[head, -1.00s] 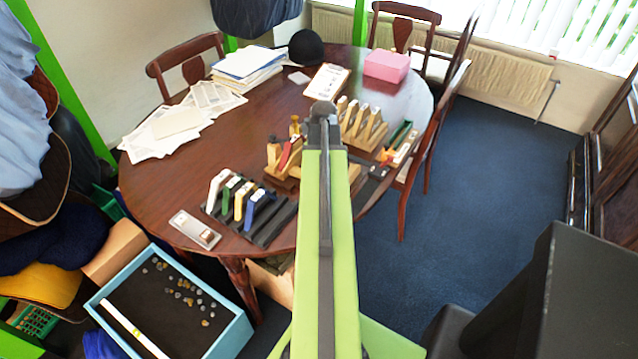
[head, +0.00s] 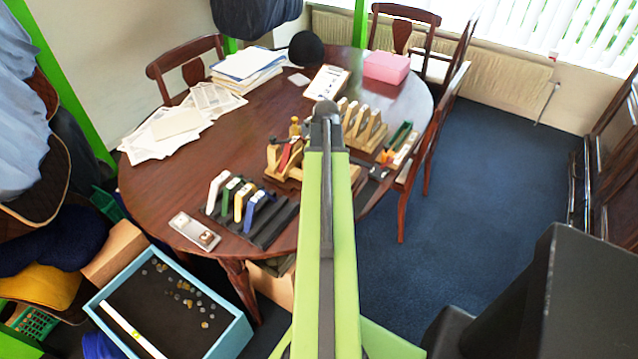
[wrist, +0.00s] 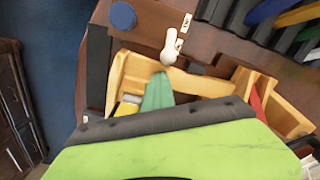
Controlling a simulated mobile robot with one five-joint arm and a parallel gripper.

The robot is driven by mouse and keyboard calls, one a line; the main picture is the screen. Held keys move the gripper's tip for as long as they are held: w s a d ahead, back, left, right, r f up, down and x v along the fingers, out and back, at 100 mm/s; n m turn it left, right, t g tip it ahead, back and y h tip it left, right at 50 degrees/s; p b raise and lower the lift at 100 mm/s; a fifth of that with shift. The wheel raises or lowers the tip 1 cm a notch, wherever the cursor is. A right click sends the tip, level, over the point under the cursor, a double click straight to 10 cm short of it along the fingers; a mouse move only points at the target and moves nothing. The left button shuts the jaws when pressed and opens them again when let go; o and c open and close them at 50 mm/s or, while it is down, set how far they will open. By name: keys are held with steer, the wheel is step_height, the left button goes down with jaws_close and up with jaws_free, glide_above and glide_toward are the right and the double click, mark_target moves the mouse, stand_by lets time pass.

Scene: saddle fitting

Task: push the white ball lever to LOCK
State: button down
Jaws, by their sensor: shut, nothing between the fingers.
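The white ball lever (wrist: 170,48) shows at the upper middle of the wrist view, at the edge of a light wooden fixture (wrist: 122,72). Two small white labels lie beside it; one (wrist: 186,22) is above it, and their print is too small to read surely. My gripper (wrist: 165,118) is shut and empty, with its lime and dark grey body across the lower part of the wrist view. It appears below the lever in the picture, apart from it. In the head view my arm hides the lever and the gripper.
On the table (head: 160,205) are a black rack (head: 270,228) with coloured pieces, a wooden rack (head: 365,140), papers and a pink box (head: 386,67).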

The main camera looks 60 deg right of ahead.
step_height(320, 180, up, 7)
steer(key=p, duration=0.6)
steer(key=shift+p, duration=0.35)
steer(key=w+a+n, duration=0.3)
steer(key=w+a, duration=0.8)
steer(key=a, duration=0.2)
steer(key=w+a+n, duration=0.4)
steer(key=w+a, duration=0.6)
steer(key=a, duration=0.3)
steer(key=a+n, duration=0.5)
steer(key=a, duration=2)
steer(key=shift+w, duration=0.3)
steer(key=shift+a, duration=0.1)
